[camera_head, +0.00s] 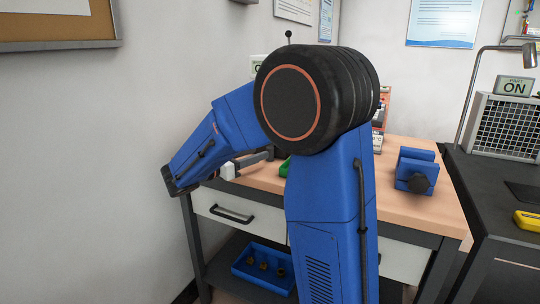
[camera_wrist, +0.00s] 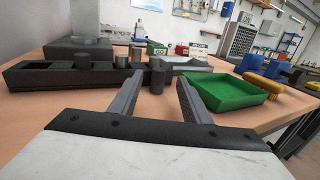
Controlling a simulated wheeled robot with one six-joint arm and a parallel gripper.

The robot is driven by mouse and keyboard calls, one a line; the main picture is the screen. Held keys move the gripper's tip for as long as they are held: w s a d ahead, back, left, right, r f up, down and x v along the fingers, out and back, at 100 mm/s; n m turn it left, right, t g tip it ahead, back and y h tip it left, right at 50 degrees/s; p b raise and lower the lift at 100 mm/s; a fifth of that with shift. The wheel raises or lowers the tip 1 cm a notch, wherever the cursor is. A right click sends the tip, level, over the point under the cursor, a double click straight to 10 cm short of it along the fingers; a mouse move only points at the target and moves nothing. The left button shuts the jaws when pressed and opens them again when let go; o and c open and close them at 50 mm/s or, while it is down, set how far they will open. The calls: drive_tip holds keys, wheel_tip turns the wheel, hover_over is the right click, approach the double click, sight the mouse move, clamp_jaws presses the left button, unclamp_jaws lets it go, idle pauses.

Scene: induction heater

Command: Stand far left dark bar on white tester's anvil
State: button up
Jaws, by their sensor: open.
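My gripper (camera_wrist: 160,80) is open and low over the wooden table in the wrist view, with its fingers pointing away from the camera. A short dark upright bar (camera_wrist: 157,73) shows between the fingertips; I cannot tell whether it is between them or just beyond. A long dark rack (camera_wrist: 60,78) lies to the left, with empty slots at its left end. Another dark bar (camera_wrist: 82,60) and a greyer one (camera_wrist: 121,61) stand along it. A pale column (camera_wrist: 85,18) on a dark base rises behind the rack; I cannot tell whether it is the tester. The anvil is not clear.
A green tray (camera_wrist: 228,92) lies right of the fingers. A GO sign (camera_wrist: 157,48) stands behind. A blue block-like fixture (camera_head: 415,170) is on the table's right side. A blue bin (camera_head: 262,268) sits on the lower shelf. My arm hides much of the table in the head view.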

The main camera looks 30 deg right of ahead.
drive_tip(key=shift+w+d, duration=0.2)
drive_tip(key=shift+d, duration=0.95)
drive_tip(key=shift+w+d, duration=0.15)
drive_tip(key=shift+d, duration=0.95)
clamp_jaws()
drive_tip(key=shift+r, duration=0.1)
